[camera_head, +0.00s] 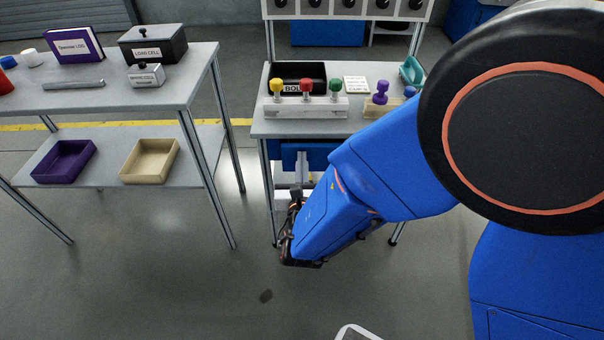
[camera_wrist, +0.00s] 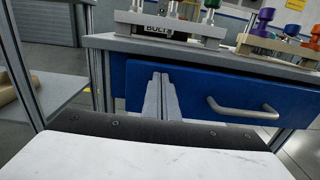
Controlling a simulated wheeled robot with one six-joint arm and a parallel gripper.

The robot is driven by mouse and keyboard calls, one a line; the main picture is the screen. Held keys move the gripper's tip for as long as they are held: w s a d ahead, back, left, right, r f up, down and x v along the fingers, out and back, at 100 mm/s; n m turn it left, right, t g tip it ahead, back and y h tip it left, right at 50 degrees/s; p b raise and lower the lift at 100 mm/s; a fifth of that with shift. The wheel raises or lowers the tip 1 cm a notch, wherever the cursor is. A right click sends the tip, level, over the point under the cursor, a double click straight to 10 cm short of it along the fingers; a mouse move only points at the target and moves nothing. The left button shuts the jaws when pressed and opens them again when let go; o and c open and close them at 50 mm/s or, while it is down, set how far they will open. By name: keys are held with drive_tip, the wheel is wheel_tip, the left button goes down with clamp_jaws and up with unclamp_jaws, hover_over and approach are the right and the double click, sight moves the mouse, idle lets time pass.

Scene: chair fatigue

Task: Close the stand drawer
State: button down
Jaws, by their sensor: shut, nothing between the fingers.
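The stand (camera_head: 258,128) is a grey-topped workbench behind my arm. Its blue drawer (camera_wrist: 195,90) sits under the top, with a grey bar handle (camera_wrist: 243,110) on the right part of its front. In the head view a little of the blue front (camera_head: 289,152) shows, and my arm hides the rest. I cannot tell how far the drawer stands out. My gripper (camera_wrist: 161,78) is shut and empty, with its fingers pointing at the drawer front, left of the handle. Whether the fingertips touch it is unclear. In the head view my gripper (camera_head: 302,157) is below the stand's top edge.
On the stand are a black bin (camera_head: 298,72), a rack with colored knobs (camera_head: 305,108) and a purple stamp-like piece (camera_head: 380,95). A second table (camera_head: 110,105) stands to the left, with trays on its lower shelf. The floor in front is mostly clear.

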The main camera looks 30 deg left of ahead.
sight(302, 145)
drive_tip(key=shift+x, duration=1.45)
drive_tip(key=x, duration=0.4)
drive_tip(key=shift+d, duration=0.1)
drive_tip(key=shift+w+r, duration=0.15)
drive_tip(key=shift+w, duration=0.1)
